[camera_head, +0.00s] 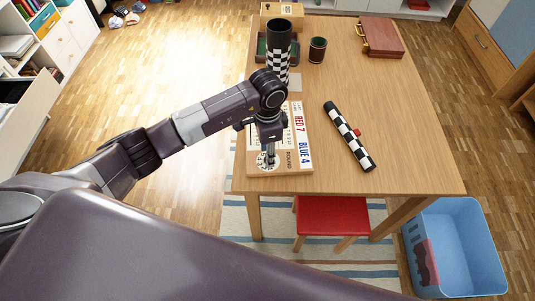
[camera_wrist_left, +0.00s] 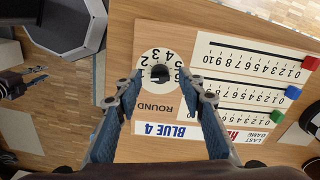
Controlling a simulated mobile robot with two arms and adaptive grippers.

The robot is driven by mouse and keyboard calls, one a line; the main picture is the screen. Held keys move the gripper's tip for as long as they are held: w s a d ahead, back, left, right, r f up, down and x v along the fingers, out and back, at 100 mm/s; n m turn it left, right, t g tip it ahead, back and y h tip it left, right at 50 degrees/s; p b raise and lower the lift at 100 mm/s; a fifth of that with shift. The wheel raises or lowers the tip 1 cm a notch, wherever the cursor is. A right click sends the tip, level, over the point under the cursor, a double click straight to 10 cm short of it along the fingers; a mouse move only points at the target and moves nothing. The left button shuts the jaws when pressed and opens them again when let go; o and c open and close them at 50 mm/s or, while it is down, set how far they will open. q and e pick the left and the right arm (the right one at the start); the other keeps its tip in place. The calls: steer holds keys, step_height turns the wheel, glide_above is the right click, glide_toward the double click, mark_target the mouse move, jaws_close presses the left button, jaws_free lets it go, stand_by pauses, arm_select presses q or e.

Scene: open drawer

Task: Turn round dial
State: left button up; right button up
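The round dial (camera_wrist_left: 148,61) is a white disc with black numerals and a dark centre knob. It sits on a wooden scoreboard (camera_wrist_left: 143,36) beside the printed word ROUND. In the head view the dial (camera_head: 262,161) is at the board's near end, partly hidden by my left gripper (camera_head: 268,152). My left gripper points down at the dial. In the left wrist view its fingers (camera_wrist_left: 160,82) are open, one on each side of the knob. Whether they touch it I cannot tell. A dark jointed part, apparently my right gripper (camera_wrist_left: 14,82), shows at the left edge.
The scoreboard has scales with red (camera_wrist_left: 310,63), blue (camera_wrist_left: 292,92) and green sliders. On the table (camera_head: 420,150) are a checkered tube (camera_head: 348,136), a tall checkered cup (camera_head: 278,40), a dark cup (camera_head: 317,50) and a brown case (camera_head: 381,37). A red stool (camera_head: 332,216) and blue bin (camera_head: 455,245) stand near.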

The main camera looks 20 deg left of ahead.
arm_select(q)
step_height(320, 180, up, 10)
steer(key=shift+r, duration=0.2)
stand_by(0.5)
